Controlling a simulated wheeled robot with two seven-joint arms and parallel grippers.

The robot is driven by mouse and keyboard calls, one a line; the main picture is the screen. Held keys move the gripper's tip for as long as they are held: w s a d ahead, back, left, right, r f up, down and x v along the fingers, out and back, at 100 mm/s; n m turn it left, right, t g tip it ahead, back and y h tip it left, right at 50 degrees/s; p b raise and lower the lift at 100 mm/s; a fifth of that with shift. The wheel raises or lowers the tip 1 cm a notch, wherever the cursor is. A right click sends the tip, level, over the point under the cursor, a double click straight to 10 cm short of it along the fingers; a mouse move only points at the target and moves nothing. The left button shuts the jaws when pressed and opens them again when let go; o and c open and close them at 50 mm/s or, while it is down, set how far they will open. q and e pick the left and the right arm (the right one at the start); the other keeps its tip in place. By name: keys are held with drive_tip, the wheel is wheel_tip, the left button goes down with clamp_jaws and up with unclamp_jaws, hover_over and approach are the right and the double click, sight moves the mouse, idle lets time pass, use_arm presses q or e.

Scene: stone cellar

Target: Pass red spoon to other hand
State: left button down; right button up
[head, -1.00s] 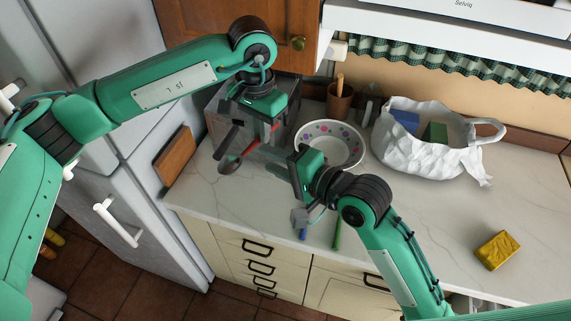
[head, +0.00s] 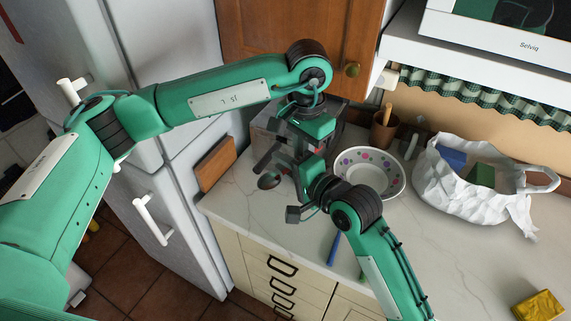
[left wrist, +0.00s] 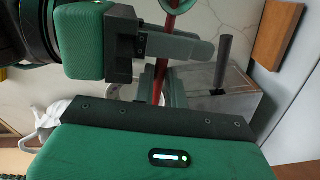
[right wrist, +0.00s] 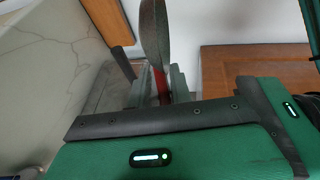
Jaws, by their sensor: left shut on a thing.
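The spoon has a red handle and a dark bowl (head: 269,181). The bowl shows left of my grippers in the head view, and most of the handle is hidden there. My left gripper (head: 297,150) is shut on the red spoon above the counter beside the grey metal box. My right gripper (head: 288,168) is right up against the left one, its fingers at the handle. In the left wrist view the red handle (left wrist: 160,80) crosses the right gripper's fingers (left wrist: 185,48). The bowl stands up large in the right wrist view (right wrist: 155,35). Whether the right fingers are closed is unclear.
The grey metal box (head: 268,125) stands close behind the grippers. A dotted bowl (head: 395,185), a brown cup (head: 384,132) and a white bag (head: 450,195) are to the right. A wooden board (head: 216,163) leans by the fridge.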

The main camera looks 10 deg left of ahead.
clamp_jaws()
use_arm(q)
drive_tip(key=c, duration=1.3)
unclamp_jaws()
drive_tip(key=shift+c, duration=0.2)
drive_tip(key=shift+r, duration=0.1)
